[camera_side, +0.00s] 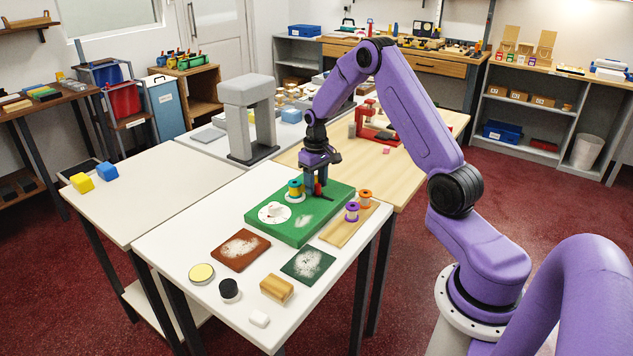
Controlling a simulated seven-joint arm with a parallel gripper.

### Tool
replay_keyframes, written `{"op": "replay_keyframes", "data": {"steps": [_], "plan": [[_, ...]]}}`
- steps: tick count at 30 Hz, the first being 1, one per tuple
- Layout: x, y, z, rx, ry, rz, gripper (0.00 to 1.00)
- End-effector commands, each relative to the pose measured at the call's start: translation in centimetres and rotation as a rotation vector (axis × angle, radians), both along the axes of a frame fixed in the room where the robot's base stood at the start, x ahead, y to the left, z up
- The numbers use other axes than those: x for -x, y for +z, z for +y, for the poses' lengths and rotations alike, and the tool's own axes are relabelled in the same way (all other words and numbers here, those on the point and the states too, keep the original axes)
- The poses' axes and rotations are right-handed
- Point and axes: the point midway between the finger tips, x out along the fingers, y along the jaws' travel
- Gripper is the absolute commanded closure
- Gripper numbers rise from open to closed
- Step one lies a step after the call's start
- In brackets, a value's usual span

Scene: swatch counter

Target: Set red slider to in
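A green board (270,228) lies on the near white table. The red slider (318,188) shows as a small upright red piece near the board's back right, beside a dark strip. My gripper (317,184) points down over it, with its dark fingers right at the red piece and partly hiding it. The view is too small to tell whether the fingers touch it or are closed on it.
A teal and yellow spool (295,190) stands just left of my gripper on the board, near a white round dial (274,213). Orange (365,197) and purple (352,211) spools stand on a wooden strip at the right. A grey arch (248,118) stands behind. Swatches and small blocks lie in front.

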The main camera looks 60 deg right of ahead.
Motion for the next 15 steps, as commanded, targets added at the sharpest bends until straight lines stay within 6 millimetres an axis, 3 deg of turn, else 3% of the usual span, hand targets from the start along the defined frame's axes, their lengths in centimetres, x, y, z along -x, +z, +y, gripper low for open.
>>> {"op": "replay_keyframes", "data": {"steps": [7, 15], "plan": [[0.0, 1.4, -0.1, 0.001, -0.001, -0.001, 0.53], [0.0, 6.8, -0.1, 0.002, -0.001, -0.004, 0.53]]}}
